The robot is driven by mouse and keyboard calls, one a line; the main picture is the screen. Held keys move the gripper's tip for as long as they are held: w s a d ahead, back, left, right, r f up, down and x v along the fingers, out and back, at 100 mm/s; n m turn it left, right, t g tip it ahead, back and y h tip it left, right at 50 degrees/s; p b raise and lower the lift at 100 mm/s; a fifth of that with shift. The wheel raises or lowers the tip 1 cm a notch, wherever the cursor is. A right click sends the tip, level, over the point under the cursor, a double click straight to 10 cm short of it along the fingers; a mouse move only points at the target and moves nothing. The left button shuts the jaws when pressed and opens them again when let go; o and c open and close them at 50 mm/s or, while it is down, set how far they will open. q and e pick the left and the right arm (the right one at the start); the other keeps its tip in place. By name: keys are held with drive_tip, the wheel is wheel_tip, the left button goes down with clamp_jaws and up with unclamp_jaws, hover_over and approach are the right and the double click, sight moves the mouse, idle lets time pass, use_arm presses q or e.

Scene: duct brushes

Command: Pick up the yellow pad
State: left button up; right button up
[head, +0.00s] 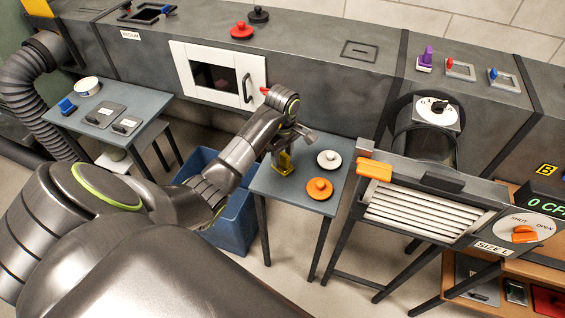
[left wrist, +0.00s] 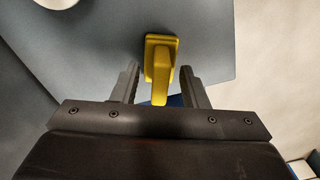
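The yellow pad (head: 283,163) stands on the small grey table (head: 262,183), near its left edge. It has a flat block with a narrower part like a handle. My left gripper (head: 288,148) is right above it in the head view and partly covers it. In the left wrist view the yellow pad (left wrist: 160,62) shows between and just beyond the two fingers of my left gripper (left wrist: 162,80). The fingers are open, with a gap on each side of the pad. My right gripper is in neither view.
A white knobbed disc (head: 329,159) and an orange knobbed disc (head: 319,188) are on the same table, right of the pad. A blue bin (head: 232,228) stands at the table's left. A louvred unit (head: 430,208) stands to the right, and the grey duct (head: 330,85) runs behind.

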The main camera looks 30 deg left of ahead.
sight(283, 153)
use_arm(q)
clamp_jaws()
idle(0.4)
wheel_tip(283, 153, up, 2)
drive_tip(key=shift+r, duration=0.25)
wheel_tip(283, 153, up, 6)
drive_tip(key=p, duration=0.4)
drive_tip(key=shift+r+p, duration=0.65)
drive_tip(key=shift+p, duration=0.2)
drive_tip(key=shift+d+r, duration=0.1)
